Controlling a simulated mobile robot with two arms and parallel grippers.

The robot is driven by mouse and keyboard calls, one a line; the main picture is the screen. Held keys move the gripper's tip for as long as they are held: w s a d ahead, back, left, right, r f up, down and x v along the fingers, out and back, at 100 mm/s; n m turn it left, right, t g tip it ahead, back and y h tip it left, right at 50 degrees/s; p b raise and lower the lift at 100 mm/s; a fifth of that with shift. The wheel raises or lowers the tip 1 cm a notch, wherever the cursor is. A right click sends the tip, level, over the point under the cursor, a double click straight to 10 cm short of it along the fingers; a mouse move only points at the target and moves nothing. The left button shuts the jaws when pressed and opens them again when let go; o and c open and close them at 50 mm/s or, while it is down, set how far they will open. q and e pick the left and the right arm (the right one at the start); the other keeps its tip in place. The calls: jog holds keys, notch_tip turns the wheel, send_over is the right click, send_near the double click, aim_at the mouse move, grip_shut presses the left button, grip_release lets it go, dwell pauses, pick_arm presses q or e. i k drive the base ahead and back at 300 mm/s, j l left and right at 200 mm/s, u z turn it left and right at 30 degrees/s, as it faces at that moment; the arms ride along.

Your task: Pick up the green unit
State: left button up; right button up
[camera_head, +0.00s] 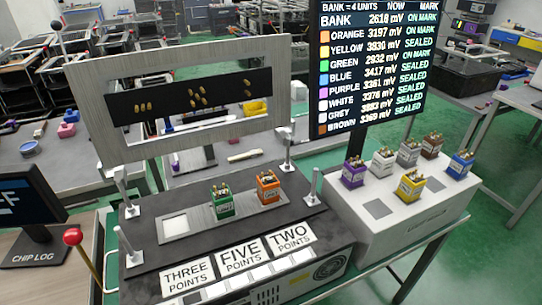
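The green unit (222,202) is a small upright block with metal terminals on top. It stands on the grey metal strip (200,224) of a black-topped fixture (150,248). The orange unit (268,188) stands on the same strip, just right of the green one and apart from it. A pale square slot (176,224) to the left of the green unit is empty. Neither of my grippers shows in the head view, and nothing touches the green unit.
A raised metal frame (85,110) stands behind the units, with posts at the fixture's corners. A red-knobbed lever (72,237) is at left. A white box (430,215) at right holds several coloured units and a bare grey square (378,208). A readout screen (370,65) stands behind.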

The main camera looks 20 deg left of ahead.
aim_at(221, 198)
jog(key=i+l+u, duration=0.1)
jog(key=l+u, duration=0.25)
jog(key=l, duration=0.25)
jog(key=l+u, duration=0.35)
jog(key=l, duration=0.25)
jog(key=l+u, duration=0.35)
jog(key=l, duration=0.25)
